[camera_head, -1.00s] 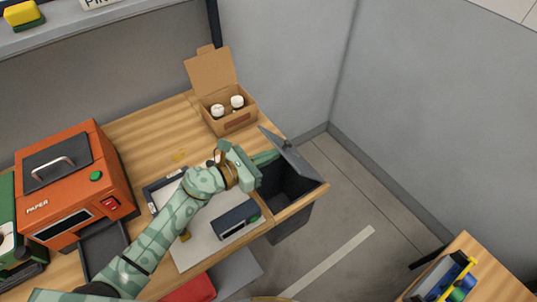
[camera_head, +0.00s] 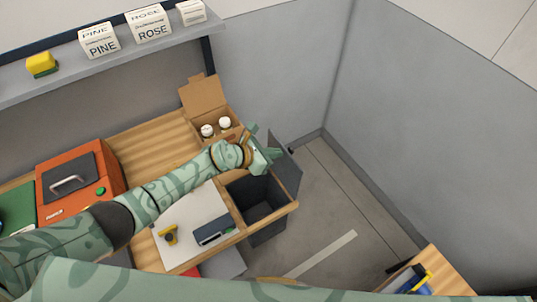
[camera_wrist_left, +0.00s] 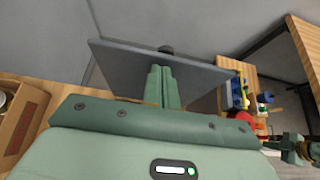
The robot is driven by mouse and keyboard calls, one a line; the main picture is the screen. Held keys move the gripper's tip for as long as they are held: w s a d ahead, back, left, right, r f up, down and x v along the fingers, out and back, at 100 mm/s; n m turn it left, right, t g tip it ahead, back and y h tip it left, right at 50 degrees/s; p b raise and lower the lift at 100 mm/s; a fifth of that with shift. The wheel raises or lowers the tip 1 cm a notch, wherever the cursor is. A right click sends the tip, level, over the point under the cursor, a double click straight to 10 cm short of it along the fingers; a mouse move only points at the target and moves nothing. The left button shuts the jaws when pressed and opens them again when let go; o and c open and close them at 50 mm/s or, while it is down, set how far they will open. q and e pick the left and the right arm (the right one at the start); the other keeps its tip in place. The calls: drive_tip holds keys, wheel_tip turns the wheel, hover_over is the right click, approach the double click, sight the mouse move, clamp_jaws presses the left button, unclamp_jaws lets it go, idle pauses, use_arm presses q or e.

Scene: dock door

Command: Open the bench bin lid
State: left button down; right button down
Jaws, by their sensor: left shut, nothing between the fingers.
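The bench bin (camera_head: 262,208) is a dark open-topped box at the right end of the wooden bench, and its inside shows. Its grey lid (camera_head: 286,167) stands raised, tilted up at the bin's far side. My left gripper (camera_head: 276,153) is shut and empty at the lid, its fingertips close against the lid's inner face. In the left wrist view the shut fingers (camera_wrist_left: 161,88) overlap the lid (camera_wrist_left: 205,78), and a dark knob (camera_wrist_left: 166,49) shows at its far edge. Whether they touch it I cannot tell for sure.
A cardboard box (camera_head: 229,137) with white-capped bottles stands just behind my left gripper. An orange paper machine (camera_head: 80,180) is at the left. A blue-grey device (camera_head: 214,231) and a yellow item (camera_head: 168,235) lie on a white board. Floor beyond the bin is clear.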

use_arm(q)
drive_tip(key=shift+w+d+r+b, duration=0.15)
drive_tip(key=shift+w+d, duration=0.25)
drive_tip(key=shift+d, duration=0.2)
drive_tip(key=shift+w+d+b, duration=0.15)
drive_tip(key=shift+w+d, duration=0.25)
drive_tip(key=shift+d, duration=0.15)
drive_tip(key=shift+a, duration=0.1)
